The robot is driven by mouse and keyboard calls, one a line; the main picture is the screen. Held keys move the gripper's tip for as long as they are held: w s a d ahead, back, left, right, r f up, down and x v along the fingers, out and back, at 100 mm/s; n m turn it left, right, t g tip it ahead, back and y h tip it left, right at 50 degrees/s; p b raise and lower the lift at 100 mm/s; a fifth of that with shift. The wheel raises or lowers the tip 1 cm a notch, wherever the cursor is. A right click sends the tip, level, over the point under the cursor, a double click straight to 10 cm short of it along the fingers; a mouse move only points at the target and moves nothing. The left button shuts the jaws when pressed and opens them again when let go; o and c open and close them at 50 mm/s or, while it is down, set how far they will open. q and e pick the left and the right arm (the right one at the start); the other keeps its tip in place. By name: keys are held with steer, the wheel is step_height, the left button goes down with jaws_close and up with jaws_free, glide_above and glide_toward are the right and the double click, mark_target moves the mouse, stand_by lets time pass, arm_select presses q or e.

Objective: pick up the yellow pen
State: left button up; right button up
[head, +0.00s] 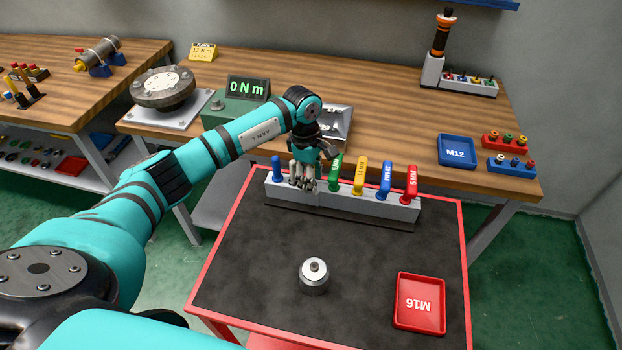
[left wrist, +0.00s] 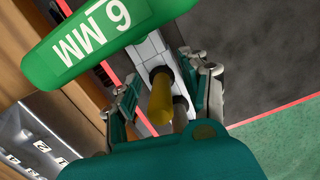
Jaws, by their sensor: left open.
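The yellow pen (left wrist: 161,98) shows in the left wrist view as a yellow cylinder. It stands at a dark hole in the light grey rack (head: 343,206), between the two fingers of my left gripper (left wrist: 165,95). The fingers are open, with gaps on both sides of the pen. In the head view my left gripper (head: 302,184) is low over the left part of the rack, and it hides the pen there. My right gripper is not in view.
Close by in the rack, a green 6 MM handle (left wrist: 95,38) stands beside my gripper. A blue piece (head: 277,167) is on its other side. Yellow (head: 360,175), blue (head: 384,180) and red (head: 409,183) handles stand farther right.

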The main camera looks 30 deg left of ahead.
arm_select(q)
steer(key=c, duration=0.8)
steer(key=shift+s, duration=0.1)
jaws_close()
step_height(320, 180, up, 9)
steer(key=shift+f+b, duration=0.1)
steer(key=shift+b, duration=1.1)
steer(key=shift+r, duration=0.65)
